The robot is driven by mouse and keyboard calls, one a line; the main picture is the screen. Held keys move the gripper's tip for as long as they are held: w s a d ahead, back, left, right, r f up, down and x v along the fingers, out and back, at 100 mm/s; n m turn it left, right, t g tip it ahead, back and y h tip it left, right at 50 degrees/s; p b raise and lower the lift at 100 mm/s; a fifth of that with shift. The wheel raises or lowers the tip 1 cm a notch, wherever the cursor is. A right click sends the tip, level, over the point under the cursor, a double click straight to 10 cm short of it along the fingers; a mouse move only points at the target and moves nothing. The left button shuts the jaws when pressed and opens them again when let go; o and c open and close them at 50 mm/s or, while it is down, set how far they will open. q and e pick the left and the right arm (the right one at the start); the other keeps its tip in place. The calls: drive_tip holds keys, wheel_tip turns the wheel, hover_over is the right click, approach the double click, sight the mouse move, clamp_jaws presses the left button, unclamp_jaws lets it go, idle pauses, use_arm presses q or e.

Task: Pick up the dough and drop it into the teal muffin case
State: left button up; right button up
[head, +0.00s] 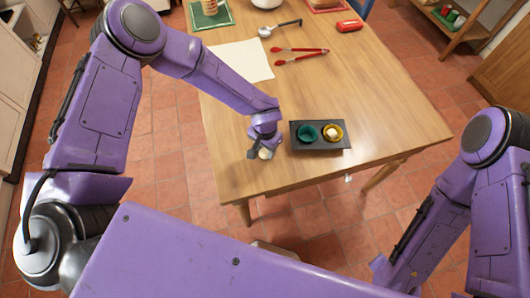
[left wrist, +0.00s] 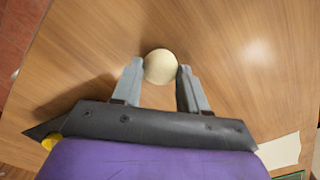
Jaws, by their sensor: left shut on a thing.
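The dough is a pale, cream ball (head: 265,154) near the table's front left part, left of the dark tray. My left gripper (head: 258,150) is shut on it. In the left wrist view the dough (left wrist: 160,66) sits between the two grey fingertips, with wood behind it; how high it is above the table I cannot tell. The teal muffin case (head: 307,134) stands in the left part of the dark tray (head: 320,147) and looks empty. A yellow case (head: 335,138) beside it, on the right, holds something pale. My right gripper is not visible; only its arm shows.
The wooden table (head: 390,120) is clear right of the tray. Behind lie red tongs (head: 298,51), a white sheet (head: 245,62), a ladle (head: 280,27) and a red object (head: 349,25). The table's front edge is close to the tray.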

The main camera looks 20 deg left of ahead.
use_arm(q)
drive_tip(key=shift+r, duration=0.1)
drive_tip(key=shift+r+b, duration=0.3)
drive_tip(key=s+d+r+b, duration=0.2)
drive_tip(key=d+r+b, duration=0.2)
drive_tip(key=d+r, duration=0.8)
drive_tip(key=shift+s+d+r, duration=0.15)
drive_tip(key=shift+s+d, duration=0.2)
drive_tip(key=shift+d, duration=0.55)
